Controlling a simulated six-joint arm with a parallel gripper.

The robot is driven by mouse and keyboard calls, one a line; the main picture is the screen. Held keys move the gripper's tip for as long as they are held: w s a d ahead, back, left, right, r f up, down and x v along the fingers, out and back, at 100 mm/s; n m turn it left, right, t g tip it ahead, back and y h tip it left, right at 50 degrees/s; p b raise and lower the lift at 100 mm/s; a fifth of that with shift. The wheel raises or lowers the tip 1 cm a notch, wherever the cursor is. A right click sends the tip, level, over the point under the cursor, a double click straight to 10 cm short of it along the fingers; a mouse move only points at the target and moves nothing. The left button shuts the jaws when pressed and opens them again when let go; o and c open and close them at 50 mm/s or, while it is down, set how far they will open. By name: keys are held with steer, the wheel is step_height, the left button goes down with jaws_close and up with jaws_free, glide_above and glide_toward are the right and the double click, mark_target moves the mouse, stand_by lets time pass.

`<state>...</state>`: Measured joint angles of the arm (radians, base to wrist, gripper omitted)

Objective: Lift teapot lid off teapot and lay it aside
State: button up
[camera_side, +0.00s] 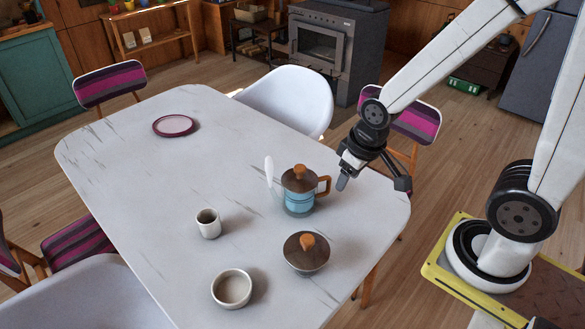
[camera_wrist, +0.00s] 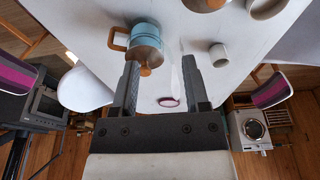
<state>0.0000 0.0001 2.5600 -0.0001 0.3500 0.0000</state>
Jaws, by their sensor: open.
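The teapot (camera_side: 298,203) stands upright on the table, with a blue body, a wooden handle on the right and a white spout on the left. Its brown lid (camera_side: 299,182), with an orange-brown knob, sits on top. In the wrist view the teapot (camera_wrist: 146,30) is at the upper middle, and its lid (camera_wrist: 147,52) and knob lie towards the fingers. My gripper (camera_side: 372,180) is open and empty, to the right of the teapot and apart from it. In the wrist view my gripper (camera_wrist: 160,82) has its fingers spread wide, with the knob showing between them.
A second brown-lidded pot (camera_side: 304,262) stands in front of the teapot. A white cup (camera_side: 209,228) and a bowl (camera_side: 232,289) stand to the left. A pink-rimmed plate (camera_side: 174,125) lies at the far left. Clear tabletop (camera_side: 215,160) lies between plate and teapot. Chairs surround the table.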

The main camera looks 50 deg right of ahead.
steer(key=o, duration=0.4)
steer(key=shift+w, duration=0.1)
steer(key=m+g+y, duration=0.1)
steer(key=m+g, duration=0.2)
steer(key=m, duration=1.5)
glide_above(300, 167)
steer(key=f, duration=0.3)
steer(key=d+f, duration=0.1)
steer(key=f, duration=0.1)
steer(key=shift+a+f, duration=0.2)
steer(key=shift+f, duration=1.05)
steer(key=shift+f, duration=0.1)
